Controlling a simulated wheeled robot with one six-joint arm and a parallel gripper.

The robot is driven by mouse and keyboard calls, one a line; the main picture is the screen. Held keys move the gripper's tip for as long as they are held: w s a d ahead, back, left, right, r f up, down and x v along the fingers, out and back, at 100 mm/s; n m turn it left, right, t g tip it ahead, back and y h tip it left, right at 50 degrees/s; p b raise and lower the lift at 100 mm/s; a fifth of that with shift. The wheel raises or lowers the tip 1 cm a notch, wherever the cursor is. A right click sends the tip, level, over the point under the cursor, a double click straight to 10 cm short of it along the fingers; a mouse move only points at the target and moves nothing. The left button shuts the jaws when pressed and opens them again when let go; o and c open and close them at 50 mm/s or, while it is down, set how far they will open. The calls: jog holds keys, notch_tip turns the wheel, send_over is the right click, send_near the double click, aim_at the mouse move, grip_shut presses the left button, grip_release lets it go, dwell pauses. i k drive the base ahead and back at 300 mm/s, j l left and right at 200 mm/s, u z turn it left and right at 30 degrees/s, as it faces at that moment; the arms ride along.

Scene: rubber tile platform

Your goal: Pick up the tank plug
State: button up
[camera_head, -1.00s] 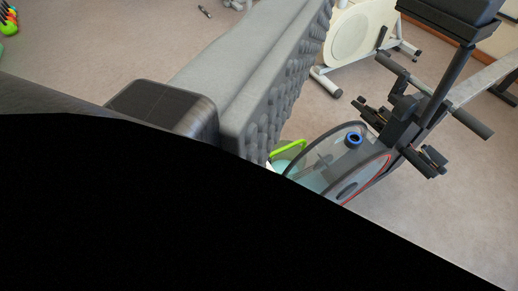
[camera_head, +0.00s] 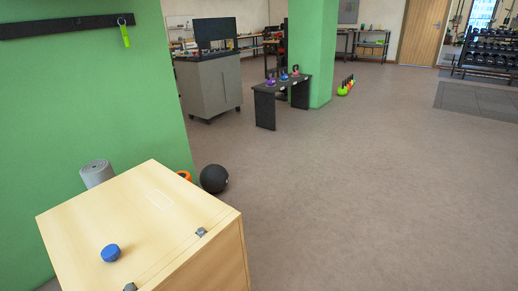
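A small blue round piece (camera_head: 110,253), which looks like the tank plug, lies on top of a light wooden box (camera_head: 75,225) at the lower left. It sits near the box's front left part, and nothing touches it.
Metal latches (camera_head: 201,232) sit along the box's right edge. A grey roll (camera_head: 96,173), a black ball (camera_head: 214,179) and a green wall (camera_head: 90,105) stand behind it. A low black bench (camera_head: 265,108) with kettlebells is farther back. Open floor (camera_head: 370,200) lies to the right.

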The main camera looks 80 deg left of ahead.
aim_at(110, 254)
jog(key=u, duration=1.8)
jog(key=k+l+u, duration=0.1)
jog(key=u, duration=0.3)
jog(key=k+l+u, duration=0.1)
jog(key=u, duration=0.3)
jog(key=k+l+u, duration=0.1)
jog(key=u, duration=0.25)
jog(key=k+u, duration=0.15)
jog(key=u, duration=0.25)
jog(key=k, duration=0.3)
